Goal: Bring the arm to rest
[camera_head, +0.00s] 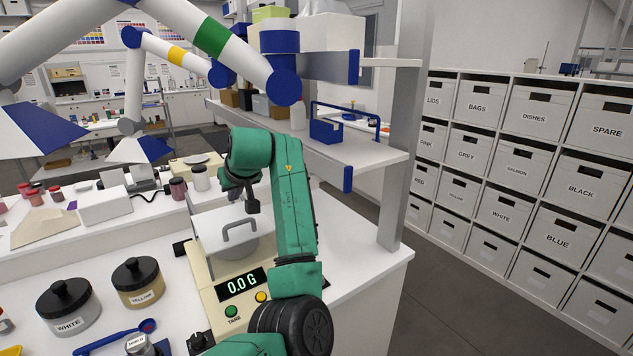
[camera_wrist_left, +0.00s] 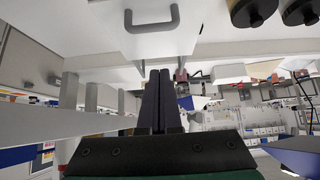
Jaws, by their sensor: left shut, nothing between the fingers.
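My left arm, green, rises from the bottom of the head view and bends over at its top. Its dark gripper (camera_head: 247,195) hangs just above and behind the balance lid in the picture, partly hidden by the arm. In the left wrist view the two dark fingers (camera_wrist_left: 156,102) lie together, shut, with nothing between them. The white lid with a grey handle (camera_head: 240,231) also shows at the top of the wrist view (camera_wrist_left: 150,24), apart from the fingers. The balance (camera_head: 212,296) reads 0.0 G. My right gripper is not in view.
Jars labelled white (camera_head: 69,312) and yellow (camera_head: 140,285) stand left of the balance, with a blue spoon (camera_head: 112,338) in front. A shelf (camera_head: 350,150) with a grey post (camera_head: 401,170) stands at the right. Labelled boxes (camera_head: 540,122) fill a rack beyond. The bench right of the arm is clear.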

